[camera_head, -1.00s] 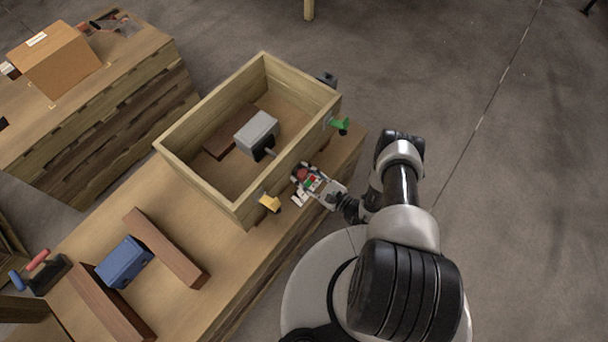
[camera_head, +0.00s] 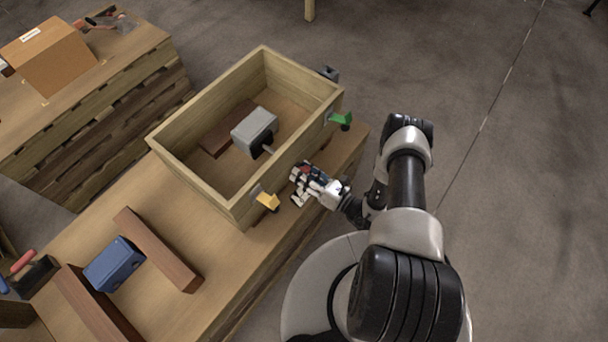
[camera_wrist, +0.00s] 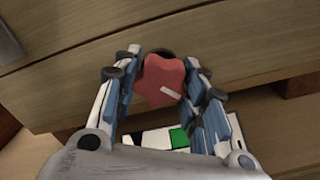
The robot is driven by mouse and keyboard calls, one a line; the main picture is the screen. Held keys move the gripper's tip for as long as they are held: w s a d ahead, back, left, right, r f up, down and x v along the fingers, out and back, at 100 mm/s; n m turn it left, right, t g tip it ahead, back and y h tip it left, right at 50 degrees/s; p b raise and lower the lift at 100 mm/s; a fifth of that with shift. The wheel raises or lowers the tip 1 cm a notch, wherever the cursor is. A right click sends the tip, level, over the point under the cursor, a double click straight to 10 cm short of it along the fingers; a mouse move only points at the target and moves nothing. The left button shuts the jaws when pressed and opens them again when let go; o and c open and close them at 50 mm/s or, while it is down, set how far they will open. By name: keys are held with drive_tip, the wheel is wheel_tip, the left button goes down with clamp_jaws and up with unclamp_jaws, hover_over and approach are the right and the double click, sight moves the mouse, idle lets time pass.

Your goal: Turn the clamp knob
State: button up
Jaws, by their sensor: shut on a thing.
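The clamp knob is a red lobed knob (camera_wrist: 165,80) with a pale mark on its face, in the middle of the wrist view. It sits against the side wall of the wooden box. My gripper (camera_wrist: 160,75) has its fingers on both sides of the knob and is shut on it. In the head view my gripper (camera_head: 302,182) is at the box's near right wall, between the yellow and green parts, and largely hides the knob there. The wooden box (camera_head: 192,178) stands open on the workbench.
A grey block (camera_head: 254,130) and a brown board (camera_head: 220,137) lie inside the box. A yellow part (camera_head: 267,200) and a green part (camera_head: 342,119) stick out of its wall. A blue block (camera_head: 114,265) lies between brown boards at the lower left. Open floor is at the right.

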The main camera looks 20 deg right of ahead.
drive_tip(key=m, duration=0.3)
drive_tip(key=shift+a+m, duration=0.1)
drive_tip(key=shift+m, duration=0.2)
drive_tip(key=shift+s+m, duration=0.1)
drive_tip(key=shift+m, duration=1.7)
drive_tip(key=o, duration=1.1)
drive_tip(key=v, duration=1.2)
